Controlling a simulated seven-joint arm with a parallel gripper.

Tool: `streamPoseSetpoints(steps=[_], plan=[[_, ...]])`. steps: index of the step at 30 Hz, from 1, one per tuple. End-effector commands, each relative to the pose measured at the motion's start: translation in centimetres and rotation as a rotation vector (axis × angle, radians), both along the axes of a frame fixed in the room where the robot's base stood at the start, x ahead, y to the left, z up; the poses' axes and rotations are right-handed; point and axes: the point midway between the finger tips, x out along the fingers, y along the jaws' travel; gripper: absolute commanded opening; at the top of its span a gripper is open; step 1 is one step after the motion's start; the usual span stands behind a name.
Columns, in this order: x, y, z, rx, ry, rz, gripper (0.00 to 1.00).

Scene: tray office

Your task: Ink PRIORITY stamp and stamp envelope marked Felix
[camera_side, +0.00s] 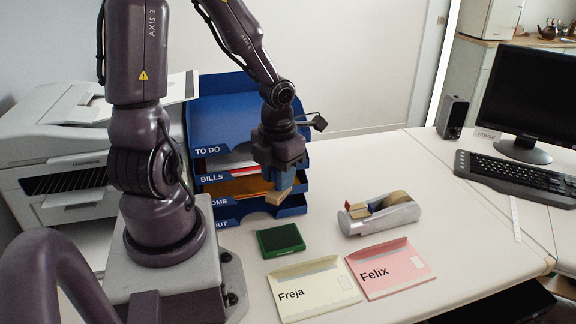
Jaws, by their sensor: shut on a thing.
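My gripper (281,178) is shut on a stamp (279,197) with a pale wooden block, held tilted in the air in front of the blue letter trays. Its label cannot be read. A green ink pad (280,240) lies open on the desk below and is apart from the stamp. The pink envelope marked Felix (391,268) lies flat to the right of the pad. The cream envelope marked Freja (313,289) lies flat beside it on the left.
A grey tape dispenser (385,219) stands behind the Felix envelope, with small red and blue items at its left end. Blue letter trays (220,130) stand behind my gripper. A keyboard (515,178) and monitor (530,105) are at right. The desk's middle right is clear.

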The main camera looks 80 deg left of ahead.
Motion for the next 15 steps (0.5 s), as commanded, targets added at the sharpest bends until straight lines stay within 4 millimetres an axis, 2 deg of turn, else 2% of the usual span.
streamPoseSetpoints(steps=[9,15], plan=[[0.1,-0.2,-3.6,-0.006,0.000,-0.003,0.15],[0.1,-0.1,-4.9,-0.003,-0.001,0.000,0.15]])
